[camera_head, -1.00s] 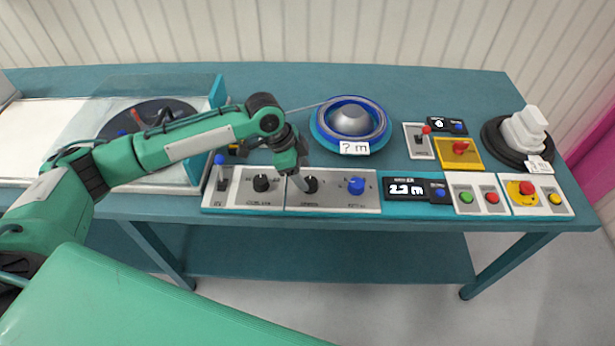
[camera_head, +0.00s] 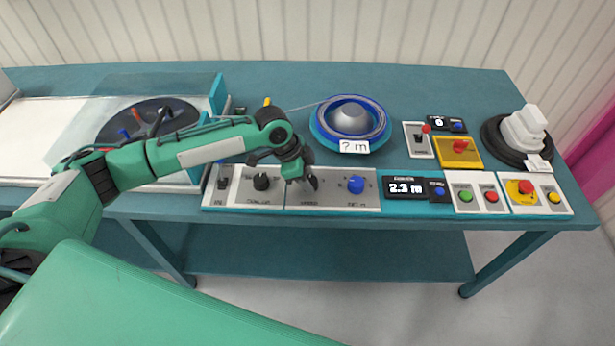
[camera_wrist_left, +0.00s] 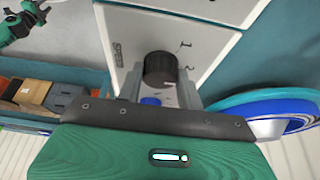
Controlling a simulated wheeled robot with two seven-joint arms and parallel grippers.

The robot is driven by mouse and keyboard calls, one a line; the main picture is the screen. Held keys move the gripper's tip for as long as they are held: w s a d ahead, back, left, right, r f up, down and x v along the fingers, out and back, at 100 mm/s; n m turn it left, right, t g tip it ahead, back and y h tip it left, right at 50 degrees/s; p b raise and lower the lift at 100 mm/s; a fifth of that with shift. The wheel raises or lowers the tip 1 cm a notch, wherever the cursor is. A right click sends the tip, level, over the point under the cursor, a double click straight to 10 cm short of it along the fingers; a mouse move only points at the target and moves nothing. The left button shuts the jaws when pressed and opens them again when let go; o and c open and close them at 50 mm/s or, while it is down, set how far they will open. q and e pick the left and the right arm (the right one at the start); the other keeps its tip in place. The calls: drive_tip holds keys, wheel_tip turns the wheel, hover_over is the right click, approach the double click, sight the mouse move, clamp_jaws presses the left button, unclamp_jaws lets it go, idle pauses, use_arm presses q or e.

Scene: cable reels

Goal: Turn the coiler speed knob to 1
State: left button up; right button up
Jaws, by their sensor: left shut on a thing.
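The coiler panel (camera_head: 333,201) lies along the table's front edge. In the left wrist view the black speed knob (camera_wrist_left: 160,70) shows beside a SPEED label, with the numbers 1 and 2 by it; its exact pointer direction is unclear. In the head view the knob (camera_head: 313,182) is largely covered by my left gripper (camera_head: 304,179), which comes down on it from above and is shut on it. The fingers show only partly in the wrist view.
The blue reel (camera_head: 350,119) stands just behind the panel. A display (camera_head: 405,188) and button boxes (camera_head: 475,192) lie to the right.

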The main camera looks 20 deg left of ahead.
use_arm(q)
drive_tip(key=shift+r+p, duration=0.15)
drive_tip(key=shift+p, duration=0.25)
drive_tip(key=shift+s+r+n+p, duration=0.1)
drive_tip(key=shift+n+p, duration=0.6)
drive_tip(key=shift+p, duration=0.2)
drive_tip(key=n+t+p, duration=0.1)
drive_tip(key=n+p, duration=0.1)
drive_tip(key=p, duration=0.1)
drive_tip(key=n+y+p, duration=0.1)
drive_tip(key=n+p, duration=0.2)
drive_tip(key=p, duration=0.1)
drive_tip(key=n+t+y+p, duration=0.1)
drive_tip(key=n+p, duration=0.1)
drive_tip(key=p, duration=0.2)
drive_tip(key=shift+s+d+n+t, duration=0.15)
drive_tip(key=shift+d+n+t, duration=0.1)
drive_tip(key=shift+n+t, duration=0.05)
drive_tip(key=shift+n+y+p, duration=0.4)
drive_tip(key=shift+n+p, duration=0.7)
drive_tip(key=shift+n, duration=0.1)
drive_tip(key=shift+n+p, duration=0.3)
drive_tip(key=shift+p, duration=0.05)
use_arm(e)
wheel_tip(320, 180, up, 16)
drive_tip(key=s, duration=0.1)
drive_tip(key=shift+s+d, duration=0.15)
drive_tip(key=shift+d, duration=0.25)
use_arm(q)
drive_tip(key=shift+f, duration=0.2)
